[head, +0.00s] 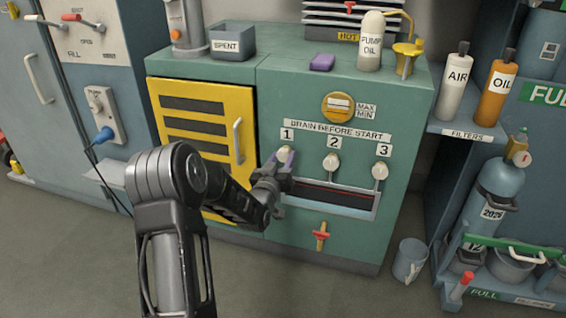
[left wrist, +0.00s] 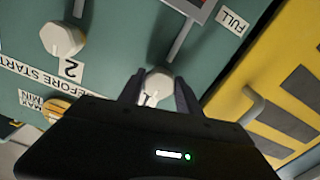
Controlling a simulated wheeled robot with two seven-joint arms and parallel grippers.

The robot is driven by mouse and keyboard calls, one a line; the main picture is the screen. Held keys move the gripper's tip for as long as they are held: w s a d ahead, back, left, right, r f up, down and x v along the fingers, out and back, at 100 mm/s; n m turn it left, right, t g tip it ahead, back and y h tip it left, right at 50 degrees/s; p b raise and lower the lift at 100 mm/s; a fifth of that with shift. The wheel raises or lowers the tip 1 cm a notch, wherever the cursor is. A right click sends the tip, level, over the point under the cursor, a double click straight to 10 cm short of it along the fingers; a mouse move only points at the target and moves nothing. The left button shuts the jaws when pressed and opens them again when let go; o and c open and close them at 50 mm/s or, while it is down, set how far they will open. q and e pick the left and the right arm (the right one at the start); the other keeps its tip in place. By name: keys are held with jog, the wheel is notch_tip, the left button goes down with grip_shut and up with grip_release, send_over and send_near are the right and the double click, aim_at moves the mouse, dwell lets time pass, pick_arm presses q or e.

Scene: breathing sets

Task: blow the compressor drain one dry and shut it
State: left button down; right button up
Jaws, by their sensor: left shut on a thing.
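The green compressor cabinet (head: 342,98) carries a row of white drain knobs under a "DRAIN BEFORE START" label. Drain knob 1 (left wrist: 158,84) is between the fingers of my left gripper (left wrist: 157,92), which is shut on it. In the head view the left gripper (head: 281,163) covers part of this knob. Drain knob 2 (head: 331,162) and drain knob 3 (head: 380,171) stand free to the right. A dark recessed trough (head: 335,199) lies below the knobs. Whether drain one is open or shut is not clear. My right gripper is not in view.
A yellow louvred door (head: 202,125) with a handle is left of the drains. A red-handled valve (head: 320,236) sits below the trough. A shelf on the right holds air (head: 453,85) and oil bottles (head: 495,92). A mug (head: 409,260) stands on the floor.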

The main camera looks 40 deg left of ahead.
pick_arm(q)
jog(key=shift+f, duration=0.1)
dwell(0.4)
jog(key=c, duration=0.8)
grip_release()
jog(key=shift+c, duration=0.2)
jog(key=shift+s, duration=0.15)
jog(key=p+v, duration=0.2)
jog(key=v, duration=0.5)
jog(key=shift+s, duration=0.3)
jog(key=shift+d, duration=0.1)
